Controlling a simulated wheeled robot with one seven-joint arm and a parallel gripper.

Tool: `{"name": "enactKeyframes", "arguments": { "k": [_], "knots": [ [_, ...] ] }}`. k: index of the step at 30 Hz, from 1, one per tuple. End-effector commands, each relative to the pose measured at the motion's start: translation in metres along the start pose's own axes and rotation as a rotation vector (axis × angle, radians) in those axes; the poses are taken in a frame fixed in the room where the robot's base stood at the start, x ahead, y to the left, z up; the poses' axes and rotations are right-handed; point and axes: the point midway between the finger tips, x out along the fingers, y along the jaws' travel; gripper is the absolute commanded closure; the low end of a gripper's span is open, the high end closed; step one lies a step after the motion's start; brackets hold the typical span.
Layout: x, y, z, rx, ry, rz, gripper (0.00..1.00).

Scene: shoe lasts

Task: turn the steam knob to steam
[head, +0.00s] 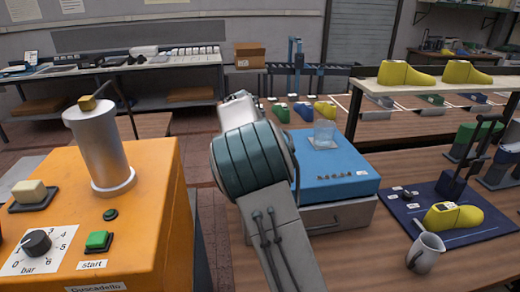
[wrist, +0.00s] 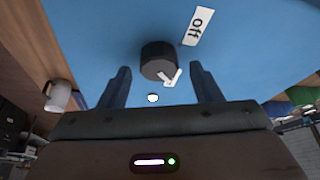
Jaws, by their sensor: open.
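In the wrist view a black round knob (wrist: 158,60) sits on a blue panel (wrist: 100,35), with a white label reading "off" (wrist: 197,25) above and to its right. A white mark, perhaps a pointer or a second label, shows at the knob's lower right edge. My gripper (wrist: 159,70) is open, its two dark fingers on either side of the knob with gaps showing; I cannot tell their depth. In the head view my arm covers the knob and my gripper. The blue-topped machine (head: 350,163) shows to the right of my arm. I see no "steam" label.
An orange machine (head: 140,225) with a metal cylinder (head: 100,145) fills the left.

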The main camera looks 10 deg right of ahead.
Motion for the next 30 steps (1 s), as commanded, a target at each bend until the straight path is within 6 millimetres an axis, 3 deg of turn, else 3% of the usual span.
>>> {"name": "enactKeyframes", "arguments": {
  "k": [5, 12, 18, 24, 30],
  "knots": [
    [-0.029, -0.001, 0.001, 0.000, 0.000, -0.006, 0.42],
    [-0.086, -0.001, 0.000, 0.000, 0.001, -0.006, 0.42],
    [-0.120, -0.001, 0.001, -0.001, 0.001, -0.003, 0.42],
    [-0.133, 0.000, 0.001, 0.000, 0.000, -0.002, 0.42],
    [-0.134, 0.000, 0.001, -0.001, 0.000, -0.001, 0.42]
  ]
}}
